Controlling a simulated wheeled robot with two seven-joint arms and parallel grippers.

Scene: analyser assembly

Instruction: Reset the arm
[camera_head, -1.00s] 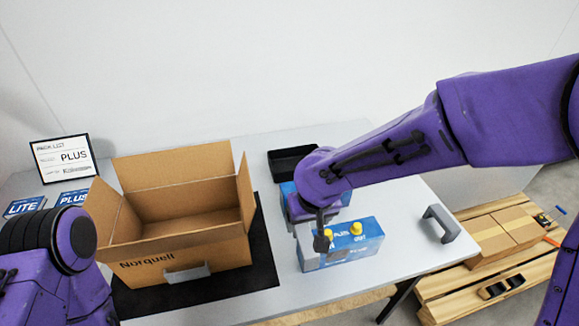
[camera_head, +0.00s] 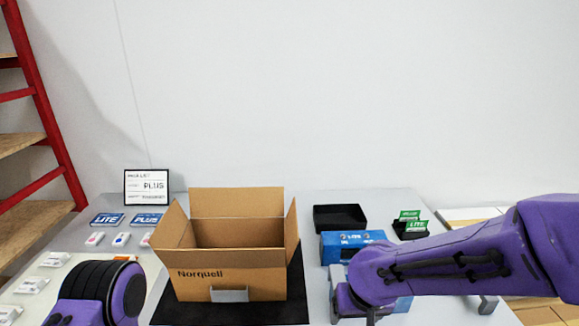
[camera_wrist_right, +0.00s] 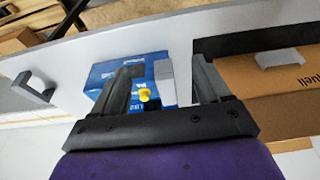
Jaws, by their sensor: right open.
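My right gripper (camera_wrist_right: 163,78) is open in the right wrist view, its two dark fingers apart. A blue box (camera_wrist_right: 102,76) with a yellow knob (camera_wrist_right: 145,94) shows between and beyond the fingers; whether they touch it cannot be told. In the head view, my purple right arm (camera_head: 450,268) reaches in from the right, low over the table, and largely hides this front blue box (camera_head: 403,304). My left arm (camera_head: 105,292) shows at the lower left; its gripper is outside the view.
An open cardboard carton (camera_head: 230,280) stands on a black mat (camera_head: 300,290). Behind the right arm are another blue box (camera_head: 335,250), a black tray (camera_head: 340,217) and green cards (camera_head: 416,226). LITE (camera_head: 107,220) and PLUS (camera_head: 146,220) packs lie left, near a sign (camera_head: 146,186).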

